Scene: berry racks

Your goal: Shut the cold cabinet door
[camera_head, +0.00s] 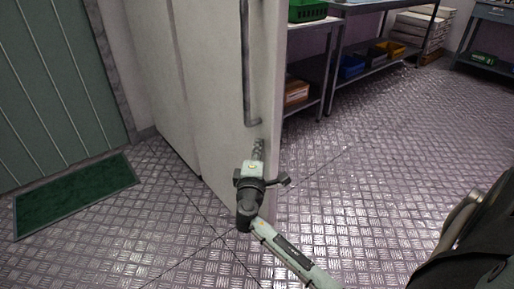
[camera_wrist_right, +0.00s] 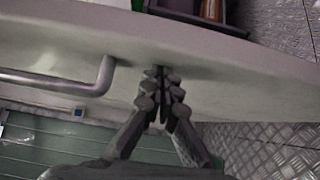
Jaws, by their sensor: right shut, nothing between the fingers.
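The cold cabinet door (camera_head: 222,90) is a tall pale panel in the head view, with a long grey vertical bar handle (camera_head: 247,65) near its free edge. In the wrist view the door (camera_wrist_right: 225,75) crosses the picture and the bent end of the handle (camera_wrist_right: 100,78) lies left of my fingers. My right gripper (camera_head: 259,145) is shut and empty, just below the handle's lower end, with its fingertips (camera_wrist_right: 161,75) at the door face. They look touching or nearly so; I cannot tell which. My left gripper is not in view.
A green mat (camera_head: 75,195) lies on the metal floor at left, before a green ribbed door (camera_head: 50,80). Shelving (camera_head: 335,75) with crates stands behind the cabinet door's free edge. Stacked pale boxes (camera_head: 418,30) are at the back right. The floor (camera_head: 370,170) at right is clear.

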